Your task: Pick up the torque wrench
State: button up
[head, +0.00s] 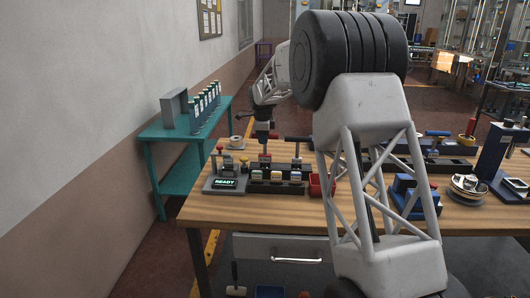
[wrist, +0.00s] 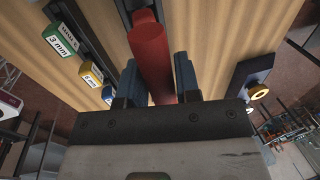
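A thick red handle (wrist: 152,58), which looks like part of the torque wrench, runs between the two blue fingers of my gripper (wrist: 158,80) in the wrist view. Its near end passes out of sight at the gripper body. The fingers stand apart, one close along each side of the handle, and I cannot tell whether they press on it. In the head view my gripper (head: 263,134) points down over the left part of the wooden bench, behind the labelled holder. The wrench's full shape is not clear there.
A holder with coloured labels (head: 277,176) and a green READY display (head: 225,184) stand on the bench (head: 270,215). A red bin (head: 319,186) is right of them. A teal stand (head: 178,168) with several bottles is at the left. My arm hides the bench's middle.

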grip_shut()
jog(key=shift+r, duration=0.15)
notch_tip(320, 180, up, 18)
dwell(0.8)
dwell(0.5)
